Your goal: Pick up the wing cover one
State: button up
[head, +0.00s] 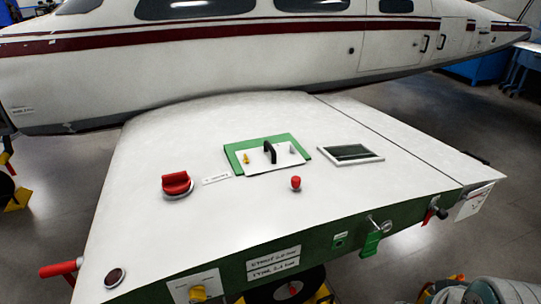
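What looks like the wing cover is a white plate (284,158) with a black upright handle (270,152), near the middle of the wing's top. It lies over a green rectangle (240,147), offset so that green shows along its far and left sides. A small yellow piece and a small grey piece stand on the plate. A label beside it is too small to read.
The white wing (150,233) spreads out from the aircraft's fuselage (250,55). On it are a red knob (176,183), a small red button (295,182) and a dark-windowed frame (350,153). A red handle (62,268) and a green tag (370,244) stick out at its edges.

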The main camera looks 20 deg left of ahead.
aim_at(269, 157)
jog(key=i+j+u, duration=0.2)
jog(key=u, duration=0.2)
jog(key=i+j+u, duration=0.1)
jog(key=i+u, duration=0.7)
